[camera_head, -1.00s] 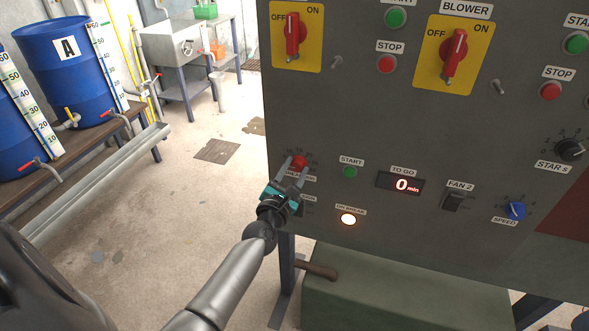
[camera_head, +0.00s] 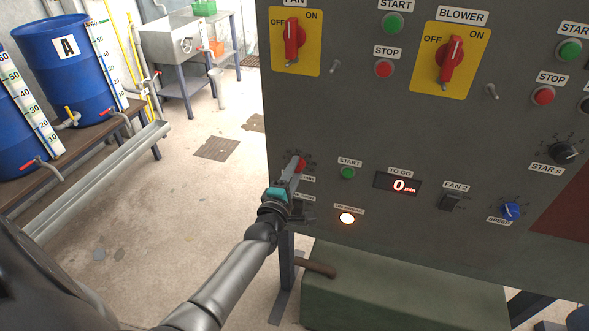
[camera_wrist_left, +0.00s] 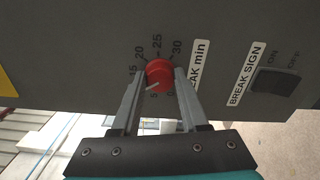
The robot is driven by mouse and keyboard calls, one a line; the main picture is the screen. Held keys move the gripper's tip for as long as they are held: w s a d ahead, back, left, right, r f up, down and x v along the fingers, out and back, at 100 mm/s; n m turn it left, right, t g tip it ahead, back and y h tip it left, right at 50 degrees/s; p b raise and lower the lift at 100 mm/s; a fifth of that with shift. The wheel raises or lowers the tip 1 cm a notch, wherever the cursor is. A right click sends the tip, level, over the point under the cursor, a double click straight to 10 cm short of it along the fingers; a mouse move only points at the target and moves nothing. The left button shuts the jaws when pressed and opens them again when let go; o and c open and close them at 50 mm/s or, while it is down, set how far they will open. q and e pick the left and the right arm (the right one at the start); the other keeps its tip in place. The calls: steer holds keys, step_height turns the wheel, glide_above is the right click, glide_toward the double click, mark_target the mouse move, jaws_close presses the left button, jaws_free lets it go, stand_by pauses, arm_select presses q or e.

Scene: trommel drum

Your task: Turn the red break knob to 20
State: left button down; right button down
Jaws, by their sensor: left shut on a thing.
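The red break knob (camera_head: 301,164) is on the lower left of the grey control panel. In the left wrist view the round red knob (camera_wrist_left: 159,73) shows a white pointer line aimed down-left, between the 5 and 15 marks. The marks 15, 20, 25 and 30 show around its upper side, and the left finger covers part of the dial. My left gripper (camera_head: 297,169) is shut on the knob, one finger on each side of it. My right gripper is not in view.
A black BREAK SIGN switch (camera_wrist_left: 276,84) is right of the knob in the wrist view. The head view shows a green START button (camera_head: 348,173), a TO GO display (camera_head: 398,184) reading 0 min, and a lit lamp (camera_head: 347,218). Open floor lies left of the panel.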

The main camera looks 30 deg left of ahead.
arm_select(q)
steer(key=shift+a+f+m+p, duration=0.1)
steer(key=shift+m+p, duration=0.75)
steer(key=shift+m, duration=2.85)
steer(key=shift+f+m+p, duration=0.1)
steer(key=shift+m+p, duration=0.75)
steer(key=shift+m, duration=2.85)
steer(key=shift+c, duration=2.1)
jaws_free()
steer(key=shift+r, duration=0.1)
steer(key=p+v, duration=0.1)
steer(key=v, duration=1.4)
steer(key=shift+s+p, duration=0.2)
steer(key=shift+p, duration=0.2)
